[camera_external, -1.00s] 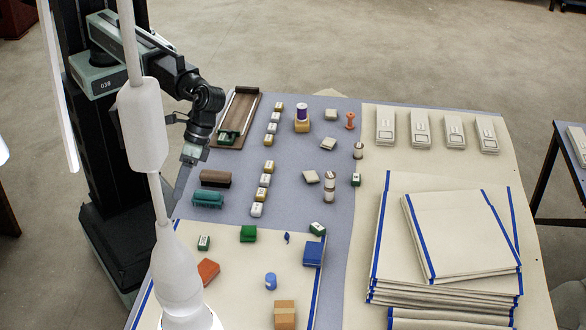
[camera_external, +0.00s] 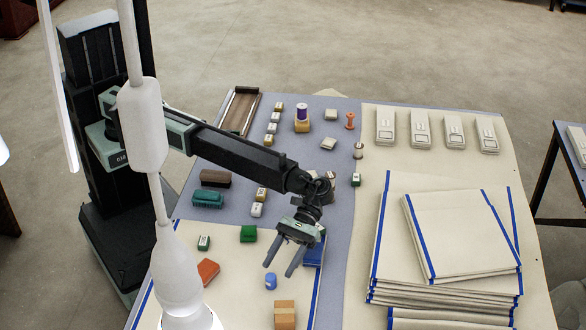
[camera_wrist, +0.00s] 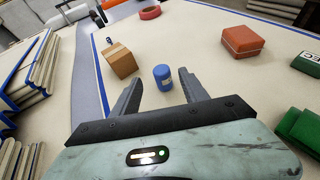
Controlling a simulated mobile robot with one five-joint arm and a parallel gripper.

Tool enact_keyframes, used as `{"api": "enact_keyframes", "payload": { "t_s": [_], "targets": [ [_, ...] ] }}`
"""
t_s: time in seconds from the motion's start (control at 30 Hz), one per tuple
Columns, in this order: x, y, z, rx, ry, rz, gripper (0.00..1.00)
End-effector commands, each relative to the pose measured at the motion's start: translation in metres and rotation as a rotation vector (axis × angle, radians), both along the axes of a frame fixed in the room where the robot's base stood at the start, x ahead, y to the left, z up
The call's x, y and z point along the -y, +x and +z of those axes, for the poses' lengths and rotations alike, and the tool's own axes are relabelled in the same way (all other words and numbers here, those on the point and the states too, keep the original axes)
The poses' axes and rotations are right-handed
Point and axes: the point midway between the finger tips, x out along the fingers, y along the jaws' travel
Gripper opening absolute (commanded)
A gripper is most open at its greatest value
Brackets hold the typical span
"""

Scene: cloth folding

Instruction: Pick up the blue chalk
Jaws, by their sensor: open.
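My gripper (camera_external: 279,269) is open and empty, pointing down above the front cream cloth. A blue cylinder (camera_external: 270,282) stands on that cloth, just beyond the fingertips in the outside view. In the wrist view the cylinder (camera_wrist: 163,77) shows between the open fingers (camera_wrist: 161,84), apart from them. A dark blue block (camera_external: 314,254) lies partly hidden behind my gripper. I cannot tell for sure which blue thing is the chalk; a small dark blue piece seen earlier is now hidden by my gripper.
A cardboard box (camera_external: 285,314) stands near the cylinder. A red-orange block (camera_external: 208,271) and a green block (camera_external: 248,233) lie to the left. Stacked cream panels with blue edges (camera_external: 446,240) rise on the right. A white pole (camera_external: 145,130) stands in the foreground.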

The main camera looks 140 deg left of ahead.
Motion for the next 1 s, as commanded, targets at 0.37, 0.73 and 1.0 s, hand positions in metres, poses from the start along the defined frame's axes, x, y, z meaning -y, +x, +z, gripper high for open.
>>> {"api": "enact_keyframes", "payload": {
  "t_s": [0.37,0.73,1.0],
  "targets": [
    [0.026,0.010,-0.011,0.001,0.001,-0.002,0.52],
    [0.068,0.025,-0.031,0.000,0.002,-0.001,0.52],
    [0.068,0.025,-0.029,0.000,0.002,-0.001,0.21]
  ]
}}
